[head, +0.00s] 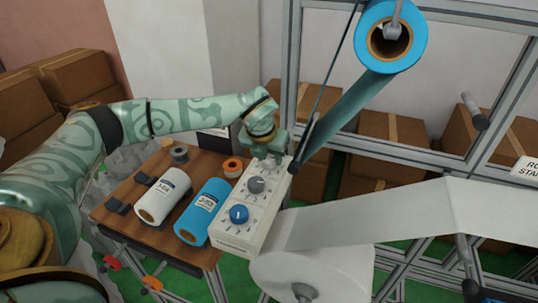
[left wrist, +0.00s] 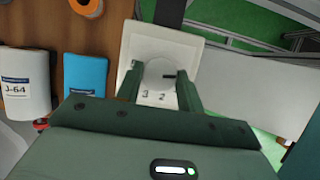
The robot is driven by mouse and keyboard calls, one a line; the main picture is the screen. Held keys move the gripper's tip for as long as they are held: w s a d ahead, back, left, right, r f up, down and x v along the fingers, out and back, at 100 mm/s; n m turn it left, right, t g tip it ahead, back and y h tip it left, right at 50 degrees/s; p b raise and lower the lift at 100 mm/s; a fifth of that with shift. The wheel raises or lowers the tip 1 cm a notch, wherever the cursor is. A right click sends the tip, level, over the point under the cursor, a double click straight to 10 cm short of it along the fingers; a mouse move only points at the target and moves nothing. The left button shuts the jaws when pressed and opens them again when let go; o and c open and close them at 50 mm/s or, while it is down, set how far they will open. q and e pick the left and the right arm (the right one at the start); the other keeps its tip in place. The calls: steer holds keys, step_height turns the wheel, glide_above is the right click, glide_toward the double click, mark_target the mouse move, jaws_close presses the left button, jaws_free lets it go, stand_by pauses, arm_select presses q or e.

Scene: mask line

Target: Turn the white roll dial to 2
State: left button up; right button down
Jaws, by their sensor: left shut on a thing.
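The white control box (head: 238,236) stands at the table's right edge with a blue dial (head: 239,214), a grey dial (head: 256,184) and, at its far end, the white roll dial (left wrist: 157,72). My left gripper (head: 268,160) reaches down over the far end and hides most of that dial in the head view. In the left wrist view my left gripper (left wrist: 160,88) has one finger on each side of the white dial and is shut on it. The dial's dark mark points right there; the printed 3 and 2 show below the dial. My right gripper is in neither view.
A white roll (head: 163,196), a blue roll (head: 205,212) and an orange tape ring (head: 232,167) lie on the wooden table (head: 120,222) left of the box. A large white web roll (head: 318,272) and a blue film roll (head: 391,35) on a metal frame are close on the right.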

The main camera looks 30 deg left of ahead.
arm_select(q)
steer(key=shift+m, duration=0.3)
steer(key=m+h+p, duration=0.1)
steer(key=m, duration=0.1)
steer(key=m+p, duration=0.1)
steer(key=shift+a+r+m+h, duration=0.15)
steer(key=shift+a+m+h, duration=0.05)
steer(key=shift+m+h, duration=0.2)
steer(key=m+h+p, duration=0.1)
steer(key=m, duration=0.1)
steer(key=shift+m+p, duration=0.3)
steer(key=shift+m, duration=0.1)
steer(key=m+h, duration=0.1)
steer(key=m, duration=0.1)
steer(key=shift+w+a+m+p, duration=0.1)
steer(key=shift+m+p, duration=0.2)
steer(key=shift+p, duration=0.05)
steer(key=m+g, duration=0.1)
steer(key=m, duration=0.1)
steer(key=shift+w+m+h, duration=0.1)
steer(key=shift+m+h, duration=0.2)
steer(key=shift+a+m+g+h, duration=0.1)
steer(key=shift+m+g+h, duration=0.4)
steer(key=shift+m, duration=1.1)
steer(key=o, duration=1)
